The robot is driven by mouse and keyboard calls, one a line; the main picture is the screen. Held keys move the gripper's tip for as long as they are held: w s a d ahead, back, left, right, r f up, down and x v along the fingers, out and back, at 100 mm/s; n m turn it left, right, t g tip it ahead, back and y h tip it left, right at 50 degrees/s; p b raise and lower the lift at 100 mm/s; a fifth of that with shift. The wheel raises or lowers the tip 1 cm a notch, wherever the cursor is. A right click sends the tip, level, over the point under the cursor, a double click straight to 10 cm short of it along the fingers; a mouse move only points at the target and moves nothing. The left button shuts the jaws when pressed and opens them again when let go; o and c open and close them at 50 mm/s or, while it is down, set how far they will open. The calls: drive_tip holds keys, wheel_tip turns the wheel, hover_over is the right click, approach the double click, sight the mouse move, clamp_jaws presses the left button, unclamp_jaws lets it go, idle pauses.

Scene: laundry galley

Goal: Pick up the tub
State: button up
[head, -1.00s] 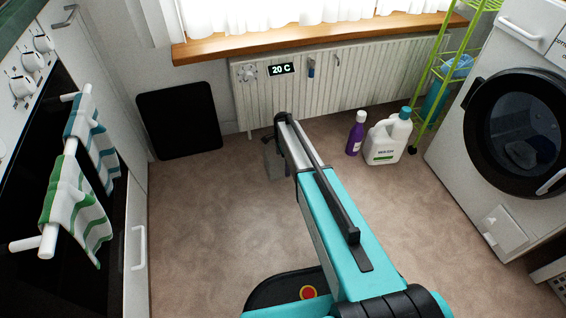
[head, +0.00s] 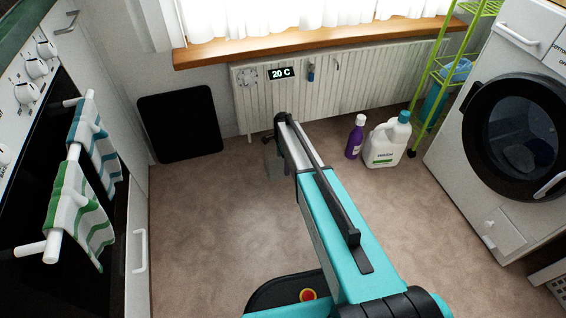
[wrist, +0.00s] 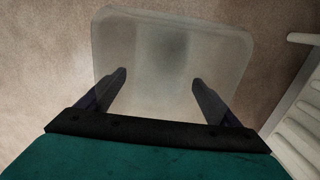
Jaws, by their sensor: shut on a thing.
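The tub (wrist: 172,35) is a translucent, pale grey container with rounded corners. It fills the upper middle of the wrist view. My gripper (wrist: 157,82) is shut on the tub, with its two dark fingers against it left and right. In the head view a small part of the tub (head: 275,163) shows beside the end of my arm, which hides the rest. The carpet shows around the tub in the wrist view. I cannot tell how high the tub is above the floor.
A radiator (head: 380,82) runs below the window sill. A purple bottle (head: 355,138) and a white jug (head: 386,143) stand on the floor at right, near a green rack (head: 437,75) and a washing machine (head: 500,165). An oven with towels (head: 82,215) is at left. Carpet between is clear.

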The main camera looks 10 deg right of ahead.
drive_tip(key=shift+s+r+p, duration=0.25)
drive_tip(key=shift+r, duration=0.25)
drive_tip(key=shift+s+r+p, duration=0.2)
drive_tip(key=shift+r, duration=0.25)
drive_tip(key=s+r+p, duration=0.1)
drive_tip(key=s+p, duration=0.3)
drive_tip(key=s, duration=1.1)
drive_tip(key=shift+r, duration=0.15)
